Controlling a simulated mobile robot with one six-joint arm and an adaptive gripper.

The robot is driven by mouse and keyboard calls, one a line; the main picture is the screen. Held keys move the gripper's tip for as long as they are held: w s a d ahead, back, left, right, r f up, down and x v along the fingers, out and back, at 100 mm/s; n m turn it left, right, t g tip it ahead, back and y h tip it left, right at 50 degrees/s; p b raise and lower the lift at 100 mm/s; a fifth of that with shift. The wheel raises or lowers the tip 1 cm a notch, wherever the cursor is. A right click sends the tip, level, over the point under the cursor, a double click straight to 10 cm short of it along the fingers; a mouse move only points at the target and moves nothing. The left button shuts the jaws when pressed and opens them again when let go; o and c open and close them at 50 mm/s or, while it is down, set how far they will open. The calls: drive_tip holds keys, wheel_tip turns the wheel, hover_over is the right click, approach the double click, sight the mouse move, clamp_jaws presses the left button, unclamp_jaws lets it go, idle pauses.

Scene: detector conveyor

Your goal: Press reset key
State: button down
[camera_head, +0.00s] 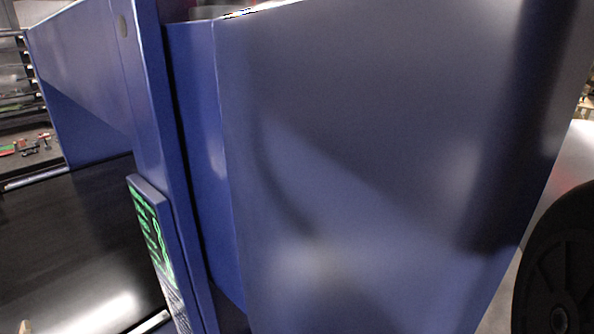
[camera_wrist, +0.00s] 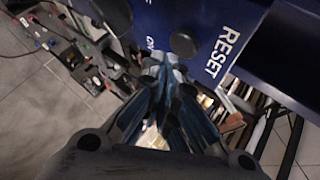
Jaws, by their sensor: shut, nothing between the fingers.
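In the wrist view, a dark blue panel (camera_wrist: 205,18) crosses the top at a tilt. White RESET lettering (camera_wrist: 222,52) is on it, and a round black key (camera_wrist: 183,43) sits to the left of that word. My gripper (camera_wrist: 166,62) is shut and empty, its fingertips just below and left of this key in the picture. I cannot tell whether they touch the panel. A second round black key (camera_wrist: 113,12) lies further left, with partly hidden white lettering between the two. In the head view my gripper and the keys do not show.
In the head view, the blue detector housing (camera_head: 340,170) fills the middle and right. A screen with green graphics (camera_head: 152,232) is on its post, beside the dark conveyor belt (camera_head: 75,250). In the wrist view, cluttered items (camera_wrist: 75,45) lie at the upper left, with tiled floor (camera_wrist: 40,110) below.

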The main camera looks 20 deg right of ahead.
drive_tip(key=shift+w, duration=0.1)
idle(0.7)
drive_tip(key=shift+w+a, duration=0.25)
drive_tip(key=shift+w, duration=0.05)
drive_tip(key=shift+w+a, duration=0.25)
drive_tip(key=shift+w, duration=0.2)
idle(0.8)
drive_tip(key=shift+s+d, duration=0.1)
drive_tip(key=shift+s, duration=0.05)
drive_tip(key=shift+s+d+b, duration=0.35)
drive_tip(key=shift+s+b, duration=0.15)
drive_tip(key=shift+s, duration=0.2)
drive_tip(key=shift+s+d+b, duration=0.35)
drive_tip(key=shift+s+d, duration=0.1)
drive_tip(key=shift+s, duration=0.25)
drive_tip(key=shift+s+d+b, duration=0.35)
drive_tip(key=shift+s+d, duration=0.05)
drive_tip(key=shift+s, duration=0.35)
drive_tip(key=shift+s+d+b, duration=0.35)
drive_tip(key=shift+s+d, duration=0.1)
drive_tip(key=shift+s, duration=0.25)
drive_tip(key=shift+f, duration=0.1)
